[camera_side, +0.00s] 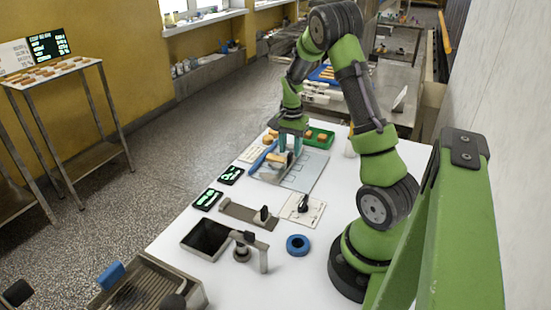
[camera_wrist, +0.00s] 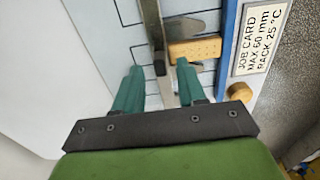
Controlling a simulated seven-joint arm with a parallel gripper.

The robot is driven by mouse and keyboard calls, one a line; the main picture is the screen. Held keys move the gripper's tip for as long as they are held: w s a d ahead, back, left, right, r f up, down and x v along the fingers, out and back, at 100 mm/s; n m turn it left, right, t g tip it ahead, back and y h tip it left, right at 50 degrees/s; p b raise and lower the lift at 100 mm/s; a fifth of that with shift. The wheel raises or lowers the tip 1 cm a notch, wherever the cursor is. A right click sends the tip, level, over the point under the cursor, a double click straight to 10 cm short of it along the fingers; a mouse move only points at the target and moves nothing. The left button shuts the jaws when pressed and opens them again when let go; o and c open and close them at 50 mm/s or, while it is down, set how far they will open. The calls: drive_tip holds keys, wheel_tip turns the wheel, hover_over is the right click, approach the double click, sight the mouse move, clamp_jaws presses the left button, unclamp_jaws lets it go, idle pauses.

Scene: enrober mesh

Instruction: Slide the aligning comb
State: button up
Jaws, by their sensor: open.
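A narrow grey metal bar (camera_wrist: 153,20), which looks like the aligning comb, runs from the top of the wrist view down between my fingers. My gripper (camera_wrist: 158,75) is open, one teal finger on each side of the bar's near end. I cannot tell whether either finger touches it. A tan biscuit bar (camera_wrist: 203,47) with small holes lies just right of the comb, beyond the right fingertip. In the side view my gripper (camera_side: 290,148) is low over the pale lined board (camera_side: 301,176), where the comb is mostly hidden.
A blue rail (camera_wrist: 229,40) and a job card (camera_wrist: 261,38) lie to the right in the wrist view. The side view shows a green tray (camera_side: 326,146) behind the board. Dark displays (camera_side: 207,200), a black knob (camera_side: 304,203) and a blue ring (camera_side: 298,245) are nearer.

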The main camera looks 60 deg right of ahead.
drive_tip(key=shift+f, duration=0.6)
clamp_jaws()
